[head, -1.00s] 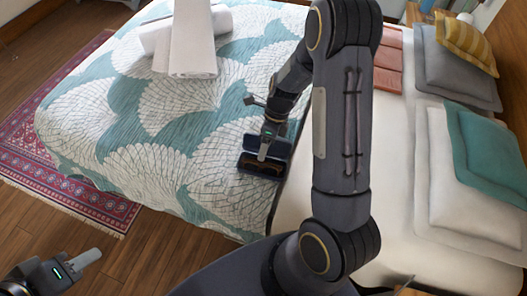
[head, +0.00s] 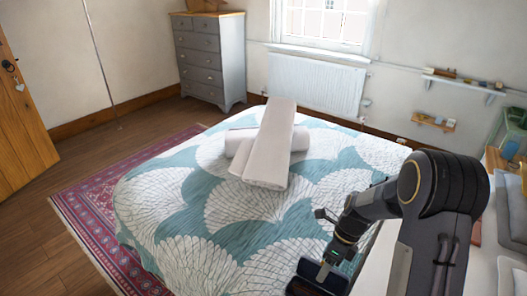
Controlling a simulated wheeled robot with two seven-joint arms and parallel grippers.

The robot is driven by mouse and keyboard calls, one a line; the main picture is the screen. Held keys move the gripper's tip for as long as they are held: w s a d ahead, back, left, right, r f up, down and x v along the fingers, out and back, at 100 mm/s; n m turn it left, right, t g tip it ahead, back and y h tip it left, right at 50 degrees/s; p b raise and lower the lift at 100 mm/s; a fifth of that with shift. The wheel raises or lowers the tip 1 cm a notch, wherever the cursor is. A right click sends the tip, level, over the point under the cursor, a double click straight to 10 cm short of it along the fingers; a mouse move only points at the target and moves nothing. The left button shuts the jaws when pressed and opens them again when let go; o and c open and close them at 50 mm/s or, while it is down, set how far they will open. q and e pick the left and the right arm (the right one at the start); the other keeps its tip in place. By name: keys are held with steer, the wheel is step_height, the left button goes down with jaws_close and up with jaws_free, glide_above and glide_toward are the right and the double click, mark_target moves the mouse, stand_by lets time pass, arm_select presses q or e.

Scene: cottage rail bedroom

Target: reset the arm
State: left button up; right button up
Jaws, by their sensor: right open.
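My right arm comes in from the lower right and reaches down over the bed. My left gripper is out of view.
The bed's teal and white quilt (head: 195,215) bears rolled white towels (head: 268,150). Pillows (head: 512,212) lie at the right. Behind stand a grey chest of drawers (head: 208,62) and a radiator (head: 315,86). Floor is open at left.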

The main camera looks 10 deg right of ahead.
steer(key=s+a+r+n+t, duration=0.2)
steer(key=s+r+n, duration=0.2)
steer(key=r+n, duration=0.35)
steer(key=s+a+r+n+t, duration=0.2)
steer(key=s+r+n, duration=0.35)
steer(key=r, duration=0.25)
steer(key=s+a+r+n+t, duration=0.2)
steer(key=s+a+n, duration=0.1)
steer(key=s+n, duration=0.6)
steer(key=n, duration=0.3)
steer(key=shift+a+r+n+t, duration=0.2)
steer(key=shift+a+n+t, duration=0.1)
steer(key=shift+n+t, duration=0.1)
